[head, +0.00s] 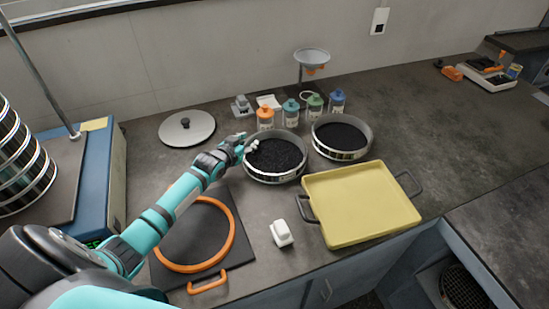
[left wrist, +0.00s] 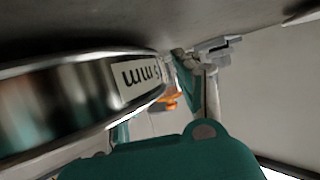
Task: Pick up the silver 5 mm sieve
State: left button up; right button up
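A silver sieve (head: 275,178) full of dark granules stands on the bench in the middle of the head view. In the left wrist view its shiny wall (left wrist: 60,105) is close up on the left, with a label ending in "mm" (left wrist: 140,77) seen rotated. My left gripper (head: 249,146) is at the sieve's left rim, touching or nearly touching it. Whether its fingers are closed on the rim is not clear. A second sieve (head: 343,155) with dark granules stands to the right. My right gripper is not in view.
A yellow tray (head: 360,205) with dark handles is right of the sieve. Several jars (head: 291,113) stand behind. A round lid (head: 187,127) lies at the back left. An orange ring (head: 231,235) on a dark mat and a white block (head: 281,233) are in front.

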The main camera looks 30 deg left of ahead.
pick_arm(q)
grip_shut()
jog(key=shift+r, duration=0.2)
dwell(0.3)
